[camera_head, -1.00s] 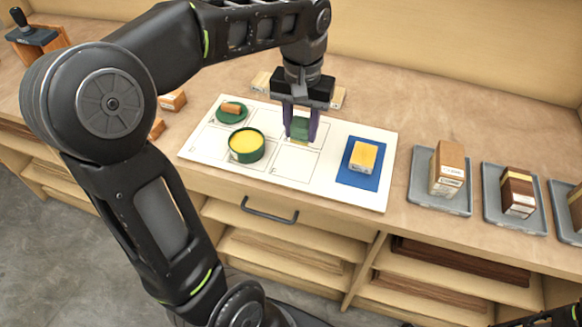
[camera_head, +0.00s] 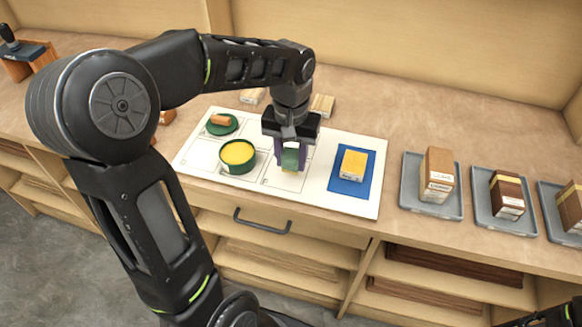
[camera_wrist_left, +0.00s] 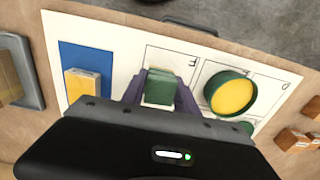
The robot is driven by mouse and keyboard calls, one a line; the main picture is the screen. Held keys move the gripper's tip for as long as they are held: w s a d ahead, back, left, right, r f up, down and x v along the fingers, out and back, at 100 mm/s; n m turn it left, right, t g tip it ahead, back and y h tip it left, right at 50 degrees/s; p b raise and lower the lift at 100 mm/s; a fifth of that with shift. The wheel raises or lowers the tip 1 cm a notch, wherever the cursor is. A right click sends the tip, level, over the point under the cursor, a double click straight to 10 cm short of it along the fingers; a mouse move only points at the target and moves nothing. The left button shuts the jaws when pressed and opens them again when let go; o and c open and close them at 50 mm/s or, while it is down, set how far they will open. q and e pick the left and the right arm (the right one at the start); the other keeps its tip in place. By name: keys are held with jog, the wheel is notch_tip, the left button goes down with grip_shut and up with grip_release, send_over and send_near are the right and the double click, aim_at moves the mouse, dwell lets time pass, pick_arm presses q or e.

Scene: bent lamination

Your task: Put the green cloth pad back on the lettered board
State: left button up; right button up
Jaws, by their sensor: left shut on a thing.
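The lettered board (camera_head: 320,202) is a white sheet with outlined, lettered cells on the bench. My left gripper (camera_head: 290,158) is above its middle, shut on the green cloth pad (camera_head: 290,160). The pad also shows between the fingers in the left wrist view (camera_wrist_left: 159,90). A yellowish part shows at its lower edge in the head view. Whether the pad touches the board I cannot tell. My right gripper is not clearly in view; only a dark part shows at the lower right corner of the head view.
On the board, a green tin with yellow contents (camera_head: 237,156) stands left of the gripper, a green disc with an orange-brown piece (camera_head: 222,123) behind it. Right is a blue mat (camera_head: 336,183) with a yellow block (camera_head: 354,163). Grey trays (camera_head: 412,200) with blocks stand farther right.

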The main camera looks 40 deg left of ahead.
aim_at(291, 169)
pick_arm(q)
jog(key=shift+f, duration=1.8)
jog(key=shift+f, duration=0.2)
jog(key=o, duration=1.2)
jog(key=shift+r, duration=0.1)
notch_tip(291, 169, up, 12)
jog(key=shift+r, duration=0.15)
